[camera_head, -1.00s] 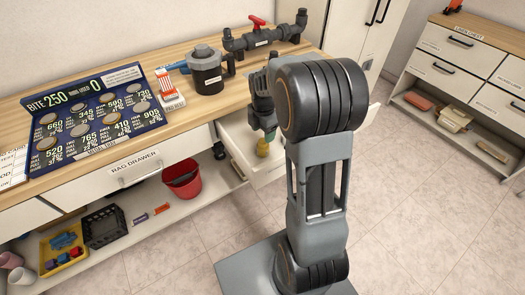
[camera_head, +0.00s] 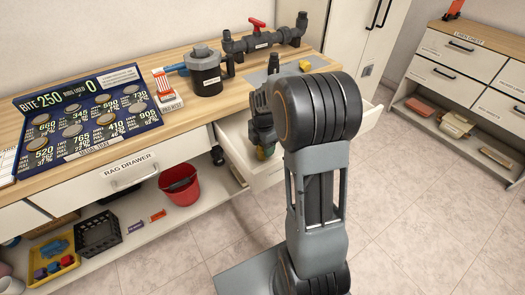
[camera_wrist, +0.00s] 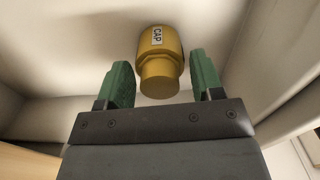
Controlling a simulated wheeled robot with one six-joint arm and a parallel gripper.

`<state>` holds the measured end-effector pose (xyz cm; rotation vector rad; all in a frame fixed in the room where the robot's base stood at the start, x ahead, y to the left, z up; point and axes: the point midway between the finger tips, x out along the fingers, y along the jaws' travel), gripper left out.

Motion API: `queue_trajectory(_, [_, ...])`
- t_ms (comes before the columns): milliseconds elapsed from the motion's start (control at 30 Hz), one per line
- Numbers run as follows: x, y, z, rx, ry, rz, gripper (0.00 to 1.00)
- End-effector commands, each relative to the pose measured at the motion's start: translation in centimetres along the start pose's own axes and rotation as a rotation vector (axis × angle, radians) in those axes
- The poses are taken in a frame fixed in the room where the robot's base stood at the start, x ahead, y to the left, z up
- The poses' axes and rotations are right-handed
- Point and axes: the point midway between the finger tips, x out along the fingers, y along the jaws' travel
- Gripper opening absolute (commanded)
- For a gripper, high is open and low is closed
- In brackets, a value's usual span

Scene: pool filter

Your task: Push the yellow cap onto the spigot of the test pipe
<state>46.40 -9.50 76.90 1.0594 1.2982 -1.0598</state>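The yellow cap (camera_wrist: 158,58), labelled CAP, lies in the open drawer (camera_head: 233,152) below the bench. A dark grey pipe assembly (camera_head: 240,46) with a red valve handle (camera_head: 258,25) and an unreadable label lies at the bench's back. I cannot tell which part is the spigot.
A dark lidded canister (camera_head: 206,75) and a red-and-white box (camera_head: 163,83) stand on the bench. A small yellow object (camera_head: 305,66) lies near a grey plate at the right. The drawer's pale walls (camera_wrist: 235,60) are close around my gripper. A red bucket (camera_head: 181,186) stands below.

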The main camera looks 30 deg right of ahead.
Motion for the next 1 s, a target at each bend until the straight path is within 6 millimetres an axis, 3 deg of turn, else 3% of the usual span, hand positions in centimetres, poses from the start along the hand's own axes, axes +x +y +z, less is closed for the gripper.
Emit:
queue_trajectory(433, [0.0,0.0,0.0,0.000,0.000,0.000,0.18])
queue_trajectory(1000, [-1.6,0.0,0.0,0.000,-0.001,0.001,0.18])
